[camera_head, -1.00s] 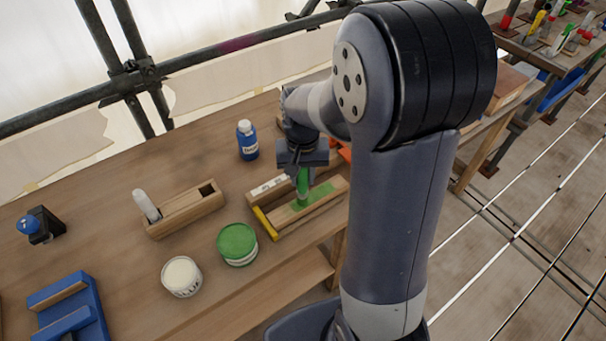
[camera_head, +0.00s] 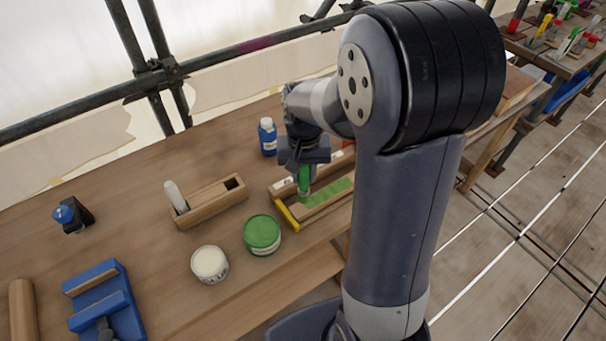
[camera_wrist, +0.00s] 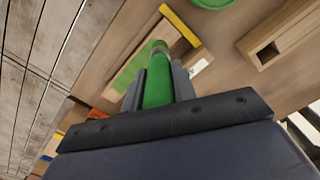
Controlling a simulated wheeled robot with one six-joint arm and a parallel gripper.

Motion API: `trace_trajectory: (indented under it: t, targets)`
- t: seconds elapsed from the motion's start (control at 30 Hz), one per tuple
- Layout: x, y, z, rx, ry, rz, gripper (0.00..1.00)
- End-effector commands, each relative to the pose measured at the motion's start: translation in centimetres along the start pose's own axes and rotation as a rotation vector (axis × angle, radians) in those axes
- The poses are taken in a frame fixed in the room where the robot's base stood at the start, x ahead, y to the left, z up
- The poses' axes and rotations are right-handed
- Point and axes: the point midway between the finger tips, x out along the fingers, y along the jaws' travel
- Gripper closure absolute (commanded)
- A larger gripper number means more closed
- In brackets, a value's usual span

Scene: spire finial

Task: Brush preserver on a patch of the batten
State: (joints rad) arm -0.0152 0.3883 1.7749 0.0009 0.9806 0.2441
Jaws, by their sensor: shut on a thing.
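My gripper (camera_head: 304,168) is shut on a green-handled brush (camera_head: 304,182), which points down at the batten (camera_head: 326,208). The brush also shows between my fingers in the wrist view (camera_wrist: 158,85). The batten is a pale wooden strip with a green patch (camera_head: 332,192) on its top, running right from the brush. The brush tip is at the patch's left end, close to the yellow piece (camera_head: 287,213) at the batten's end. Whether the bristles touch the wood I cannot tell. A tin with a green top (camera_head: 262,233) stands left of the batten.
A cream-topped tin (camera_head: 209,264) stands beside the green one. A wooden slotted block (camera_head: 212,203) with a pale handle lies behind them. A blue bottle (camera_head: 268,138) stands behind the batten. A blue clamp-like fixture (camera_head: 105,300) is at the front left. Bare bench lies between.

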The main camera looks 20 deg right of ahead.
Motion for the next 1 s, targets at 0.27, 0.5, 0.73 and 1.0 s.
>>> trace_trajectory:
  t: [0.27,0.5,0.73,1.0]
  targets:
    - [-3.0,0.1,-0.2,-0.001,0.002,0.0,0.97]
    - [-4.7,0.2,-0.2,-0.001,0.001,0.0,0.97]
    - [-4.8,0.2,-0.3,-0.001,0.001,0.0,0.97]
    - [-4.8,0.2,-0.3,-0.002,0.001,0.0,0.97]
